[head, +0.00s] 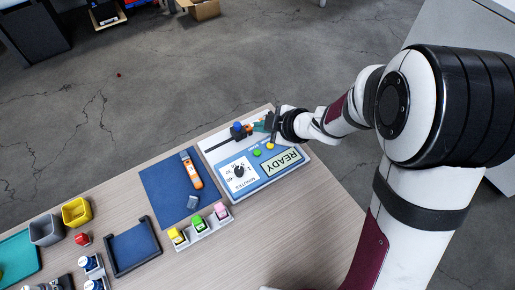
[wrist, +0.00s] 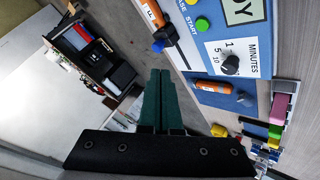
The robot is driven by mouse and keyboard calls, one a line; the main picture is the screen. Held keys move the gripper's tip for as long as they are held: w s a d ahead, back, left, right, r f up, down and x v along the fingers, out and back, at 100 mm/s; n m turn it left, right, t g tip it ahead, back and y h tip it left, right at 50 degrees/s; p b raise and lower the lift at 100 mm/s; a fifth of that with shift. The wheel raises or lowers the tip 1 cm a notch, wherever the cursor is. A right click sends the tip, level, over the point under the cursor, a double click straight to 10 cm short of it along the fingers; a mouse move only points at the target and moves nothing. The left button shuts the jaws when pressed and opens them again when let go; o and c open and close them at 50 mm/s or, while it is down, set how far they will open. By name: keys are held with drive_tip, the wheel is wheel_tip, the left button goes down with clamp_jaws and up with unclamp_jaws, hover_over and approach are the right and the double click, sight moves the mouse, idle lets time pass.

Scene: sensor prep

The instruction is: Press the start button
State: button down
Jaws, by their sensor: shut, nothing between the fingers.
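A blue and white timer panel (head: 262,180) lies on the table, with a READY display and a dark minutes knob (head: 239,171). The green start button (head: 257,153) is on its face; the wrist view shows it (wrist: 202,25) beside the word START. A yellow button (head: 270,146) is next to it and is partly cut off in the wrist view (wrist: 191,2). My gripper (head: 271,123) is over the panel's far side, apart from the green button. Its green fingers (wrist: 160,73) are together and empty. Whether the fingertips touch anything is unclear.
An orange, blue-ended device (head: 239,131) sits at the panel's far side, close to my gripper. A blue mat (head: 155,181) holds an orange tool (head: 191,170). A rack (head: 205,232) with coloured blocks stands in front. The floor beyond the table is open.

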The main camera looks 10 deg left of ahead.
sight(261, 155)
drive_tip(key=shift+f, duration=4.3)
drive_tip(key=shift+f, duration=0.15)
drive_tip(key=shift+f, duration=0.25)
drive_tip(key=shift+f, duration=0.4)
drive_tip(key=shift+r, duration=0.8)
drive_tip(key=shift+r, duration=2.55)
